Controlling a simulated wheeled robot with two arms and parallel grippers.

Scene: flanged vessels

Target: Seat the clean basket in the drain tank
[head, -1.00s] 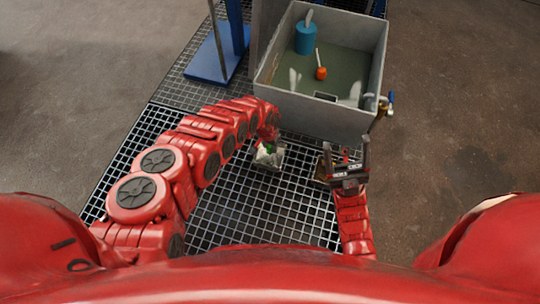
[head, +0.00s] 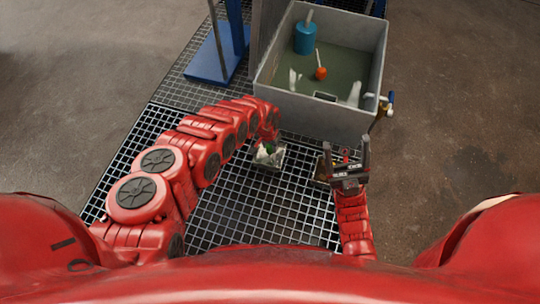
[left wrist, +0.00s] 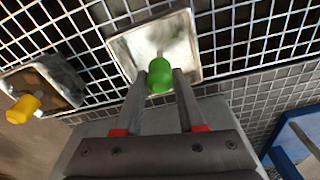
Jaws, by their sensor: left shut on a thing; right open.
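The clean basket (head: 271,162) is a pale, square-rimmed piece with a green knob (left wrist: 159,76) on top. It is at the grating, in front of the drain tank (head: 318,115). My left gripper (left wrist: 160,73) is shut on the green knob, directly above the basket; the head view hides most of its fingers behind the arm. The drain tank is a grey, open-topped rectangular box holding dull green liquid. My right gripper (head: 347,150) is open and empty, to the right of the basket. I cannot tell whether the basket touches the grating.
A brownish basket with a yellow knob (left wrist: 22,109) sits beside the clean one, partly hidden by my right gripper in the head view. A blue cylinder (head: 305,38) and an orange float (head: 321,73) are in the tank. A valve (head: 388,103) sticks out at its right corner.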

